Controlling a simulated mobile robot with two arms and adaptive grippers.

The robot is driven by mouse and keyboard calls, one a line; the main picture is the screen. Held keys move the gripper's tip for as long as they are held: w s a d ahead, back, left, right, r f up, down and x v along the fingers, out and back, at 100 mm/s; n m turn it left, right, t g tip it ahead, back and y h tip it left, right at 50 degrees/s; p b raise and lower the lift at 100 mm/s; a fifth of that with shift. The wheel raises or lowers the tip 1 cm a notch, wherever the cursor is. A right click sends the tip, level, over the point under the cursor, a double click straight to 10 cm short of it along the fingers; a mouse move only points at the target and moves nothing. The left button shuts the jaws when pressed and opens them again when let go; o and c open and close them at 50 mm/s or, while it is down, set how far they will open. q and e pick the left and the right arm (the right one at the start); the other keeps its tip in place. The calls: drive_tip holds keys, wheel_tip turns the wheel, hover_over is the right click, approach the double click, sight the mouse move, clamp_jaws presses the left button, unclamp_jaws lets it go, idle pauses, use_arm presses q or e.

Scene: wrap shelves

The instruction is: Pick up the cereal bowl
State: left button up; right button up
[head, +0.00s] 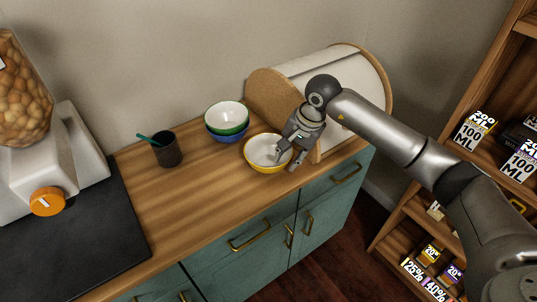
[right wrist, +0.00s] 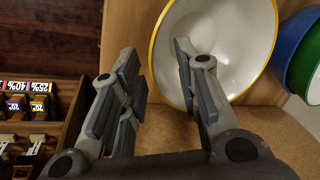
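A yellow-rimmed white bowl (head: 262,151) sits upright on the wooden counter, in front of the bread box. It also shows in the right wrist view (right wrist: 222,30). My right gripper (head: 285,161) is at the bowl's right side. In the right wrist view, my right gripper (right wrist: 156,50) is open, with one finger over the white inside and the other outside the yellow rim. The rim lies between the fingers, and I see no firm contact. A green bowl (head: 227,116) is stacked in a blue bowl (head: 226,137) behind it. My left gripper is not in view.
The bread box (head: 270,95) stands close behind my right gripper. A dark cup (head: 167,152) with a teal utensil is left of the bowls. A dispenser (head: 50,150) fills the far left. Shelves (head: 400,215) with boxes stand at right. The counter (head: 185,200) is clear front left.

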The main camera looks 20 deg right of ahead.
drive_tip(key=shift+w+a+f, duration=0.1)
drive_tip(key=shift+w+f, duration=0.05)
drive_tip(key=shift+f, duration=0.45)
clamp_jaws()
drive_tip(key=shift+r, duration=0.2)
